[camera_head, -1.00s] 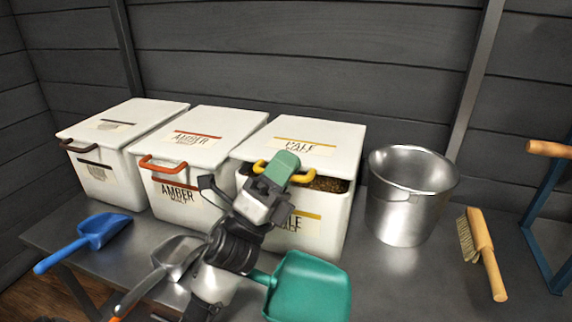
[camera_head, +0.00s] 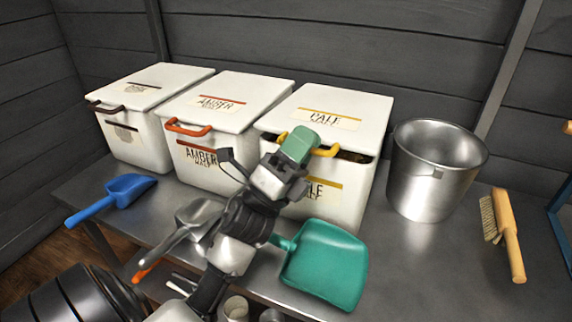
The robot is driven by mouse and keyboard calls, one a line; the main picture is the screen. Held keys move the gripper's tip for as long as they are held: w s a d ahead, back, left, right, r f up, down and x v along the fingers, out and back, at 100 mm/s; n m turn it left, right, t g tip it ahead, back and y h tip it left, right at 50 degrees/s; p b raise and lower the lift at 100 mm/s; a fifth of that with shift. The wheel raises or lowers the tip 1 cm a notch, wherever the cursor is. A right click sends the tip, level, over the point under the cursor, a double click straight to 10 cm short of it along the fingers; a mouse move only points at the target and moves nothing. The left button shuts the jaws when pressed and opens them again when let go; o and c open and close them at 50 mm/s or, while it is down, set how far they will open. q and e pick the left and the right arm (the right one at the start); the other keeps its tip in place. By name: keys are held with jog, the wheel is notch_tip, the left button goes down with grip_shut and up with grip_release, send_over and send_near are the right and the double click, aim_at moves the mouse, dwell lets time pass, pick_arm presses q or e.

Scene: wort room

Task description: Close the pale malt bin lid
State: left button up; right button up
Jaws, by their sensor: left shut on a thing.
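The pale malt bin (camera_head: 350,195) is a white box with a yellow-striped label, at the right end of a row of bins. Its white lid (camera_head: 355,100) reads "PALE" and has a yellow handle (camera_head: 327,152) at its front edge. A narrow dark gap shows under the lid's front edge, right of the handle. My left gripper (camera_head: 298,147), with green fingers, is shut on the yellow handle and hides its middle. My left arm hides part of the bin's front. My right gripper is not in view.
The amber bin (camera_head: 228,100) and a brown-handled bin (camera_head: 145,85) stand left, lids down. A steel bucket (camera_head: 430,175) stands right, by a brush (camera_head: 508,235). A green scoop (camera_head: 325,268), a metal scoop (camera_head: 195,220) and a blue scoop (camera_head: 125,190) lie in front.

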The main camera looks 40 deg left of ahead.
pick_arm(q)
jog(key=v, duration=0.9)
jog(key=shift+s+b, duration=0.2)
jog(key=shift+b, duration=0.2)
jog(key=shift+r, duration=0.1)
